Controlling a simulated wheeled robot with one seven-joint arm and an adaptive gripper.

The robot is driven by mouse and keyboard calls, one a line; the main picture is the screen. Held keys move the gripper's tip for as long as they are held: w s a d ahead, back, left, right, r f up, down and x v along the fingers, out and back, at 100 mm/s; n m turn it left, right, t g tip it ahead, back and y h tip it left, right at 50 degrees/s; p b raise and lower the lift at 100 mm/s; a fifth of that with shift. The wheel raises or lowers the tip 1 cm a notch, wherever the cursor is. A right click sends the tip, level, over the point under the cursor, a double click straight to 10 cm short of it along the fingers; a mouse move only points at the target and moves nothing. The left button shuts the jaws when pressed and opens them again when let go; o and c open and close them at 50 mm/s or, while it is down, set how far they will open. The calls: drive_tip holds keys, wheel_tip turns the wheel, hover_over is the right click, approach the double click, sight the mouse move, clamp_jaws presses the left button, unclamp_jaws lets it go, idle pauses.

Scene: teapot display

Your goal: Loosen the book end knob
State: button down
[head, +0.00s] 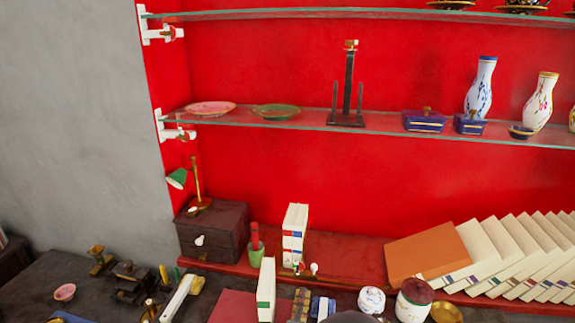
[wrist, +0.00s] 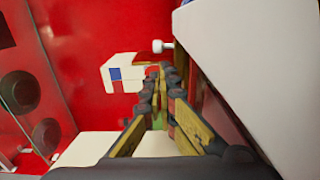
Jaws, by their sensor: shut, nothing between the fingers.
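In the wrist view a small white knob (wrist: 161,46) on a short stem sticks out to the left from a pale surface at the upper right. In the head view a small white knob (head: 314,268) sits at the foot of the upright white books (head: 295,235) on the red shelf. I cannot tell for certain that both views show the same knob. My gripper (wrist: 164,72) is shut and empty in the wrist view. Its fingertips point up the picture, just below the knob, and appear apart from it. The bookend's body is not clear.
A white block with a blue patch (wrist: 125,73) is left of my fingertips. In the head view, a brown box (head: 212,232) with a lamp stands left, leaning books (head: 500,250) fill the right, and jars (head: 413,298) and a white-and-green book (head: 266,288) stand in front.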

drive_tip(key=shift+w+d+b, duration=0.2)
drive_tip(key=shift+w+b, duration=0.05)
drive_tip(key=shift+w, duration=0.8)
drive_tip(key=shift+w+d+b, duration=0.25)
drive_tip(key=shift+w, duration=0.8)
drive_tip(key=shift+w+d+b, duration=0.2)
drive_tip(key=shift+w+b, duration=0.05)
drive_tip(key=shift+w, duration=0.8)
drive_tip(key=shift+w+a+r, duration=0.15)
drive_tip(key=shift+a+r, duration=0.15)
drive_tip(key=shift+a, duration=0.3)
drive_tip(key=shift+r+p, duration=0.6)
drive_tip(key=shift+p, duration=0.45)
drive_tip(key=shift+w+a+r+p, duration=0.1)
drive_tip(key=shift+w+r+p, duration=0.1)
drive_tip(key=shift+r+p, duration=0.3)
drive_tip(key=shift+s+d+r, duration=0.1)
drive_tip(key=shift+d+r, duration=0.05)
drive_tip(key=shift+d, duration=0.2)
drive_tip(key=s, duration=0.2)
drive_tip(key=s+p, duration=0.1)
drive_tip(key=s, duration=0.1)
drive_tip(key=s+a+f, duration=0.1)
drive_tip(key=s, duration=0.1)
drive_tip(key=shift+s+p, duration=0.15)
drive_tip(key=shift+p, duration=0.25)
drive_tip(key=shift+d, duration=0.1)
